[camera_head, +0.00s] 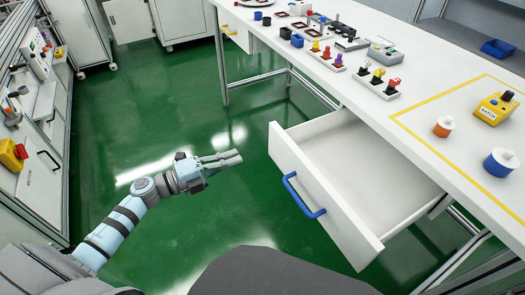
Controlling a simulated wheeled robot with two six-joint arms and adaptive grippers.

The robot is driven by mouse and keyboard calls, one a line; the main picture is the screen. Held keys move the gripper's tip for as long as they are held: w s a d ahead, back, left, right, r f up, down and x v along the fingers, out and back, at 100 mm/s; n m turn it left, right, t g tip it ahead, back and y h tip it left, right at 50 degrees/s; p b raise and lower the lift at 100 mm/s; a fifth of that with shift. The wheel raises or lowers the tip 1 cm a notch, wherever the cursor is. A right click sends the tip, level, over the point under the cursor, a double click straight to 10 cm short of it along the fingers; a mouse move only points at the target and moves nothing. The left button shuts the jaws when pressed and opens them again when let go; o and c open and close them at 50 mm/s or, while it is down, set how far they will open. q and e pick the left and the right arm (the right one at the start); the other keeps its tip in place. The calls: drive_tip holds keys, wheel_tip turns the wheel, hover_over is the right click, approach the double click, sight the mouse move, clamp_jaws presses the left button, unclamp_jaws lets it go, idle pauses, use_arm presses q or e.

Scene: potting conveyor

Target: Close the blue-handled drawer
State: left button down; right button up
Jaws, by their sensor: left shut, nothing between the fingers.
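The white drawer (322,205) with the blue handle (303,195) stands pulled out from under the white table at the right. Its inside looks empty. My left gripper (238,157) is shut and empty, over the green floor to the left of the drawer front, with its fingers pointing right. It is apart from the drawer and the handle. My right gripper is not in view.
Another drawer with a yellow handle (229,31) is further back. Green floor is clear between my left arm and the drawer.

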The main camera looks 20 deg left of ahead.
sight(272, 144)
use_arm(q)
drive_tip(key=x, duration=0.9)
drive_tip(key=shift+w+f+b, duration=0.1)
drive_tip(key=shift+b, duration=0.3)
drive_tip(key=shift+w+d, duration=0.1)
drive_tip(key=shift+w, duration=0.05)
drive_tip(key=shift+w, duration=0.1)
